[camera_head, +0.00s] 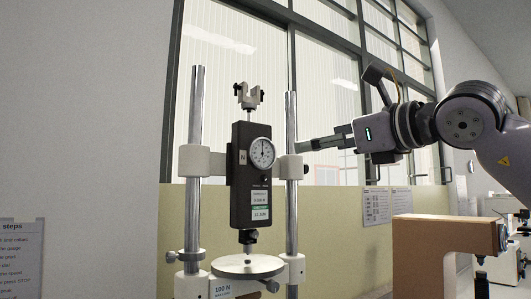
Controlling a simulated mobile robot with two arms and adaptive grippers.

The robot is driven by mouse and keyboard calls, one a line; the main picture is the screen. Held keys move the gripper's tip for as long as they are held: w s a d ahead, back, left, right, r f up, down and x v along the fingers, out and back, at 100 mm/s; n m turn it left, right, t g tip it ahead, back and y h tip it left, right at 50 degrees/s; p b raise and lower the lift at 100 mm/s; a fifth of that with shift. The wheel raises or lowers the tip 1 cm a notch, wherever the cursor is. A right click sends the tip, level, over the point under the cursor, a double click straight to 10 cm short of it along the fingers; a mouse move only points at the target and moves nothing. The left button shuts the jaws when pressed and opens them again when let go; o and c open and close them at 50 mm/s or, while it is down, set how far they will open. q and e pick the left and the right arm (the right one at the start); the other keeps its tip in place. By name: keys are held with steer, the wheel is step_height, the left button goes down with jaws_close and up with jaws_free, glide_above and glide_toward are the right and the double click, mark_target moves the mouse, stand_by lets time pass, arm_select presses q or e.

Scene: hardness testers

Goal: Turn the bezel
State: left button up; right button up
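A round white dial (262,153) sits on the front of a dark upright force gauge. Its bezel (274,153) is the thin rim around the dial face. The gauge body (241,195) is held upright between two chrome columns. My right gripper (299,147) comes in from the right, with its fingers pointing left toward the dial. Its tips are close to the right column in the picture and appear apart from the bezel. The fingers are seen side-on, so their opening is unclear. My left gripper is not in view.
The right chrome column (291,215) and its white clamp (290,167) stand beside the dial. A round metal plate (247,266) lies below the gauge, and a forked grip (249,97) tops it. A brown machine (428,250) stands at right. A sign (20,258) is at lower left.

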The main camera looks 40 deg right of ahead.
steer(key=p, duration=0.2)
glide_toward(264, 153)
steer(key=w+p, duration=0.1)
steer(key=w, duration=0.1)
steer(key=w+p, duration=0.1)
steer(key=w, duration=0.1)
steer(key=w+p, duration=0.2)
steer(key=shift+w+d+r, duration=0.1)
steer(key=shift+w+d, duration=0.25)
steer(key=shift+w, duration=0.7)
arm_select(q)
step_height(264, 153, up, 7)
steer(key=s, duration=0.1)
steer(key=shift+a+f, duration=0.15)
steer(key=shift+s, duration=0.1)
arm_select(e)
steer(key=shift+s, duration=0.1)
steer(key=shift+c, duration=0.2)
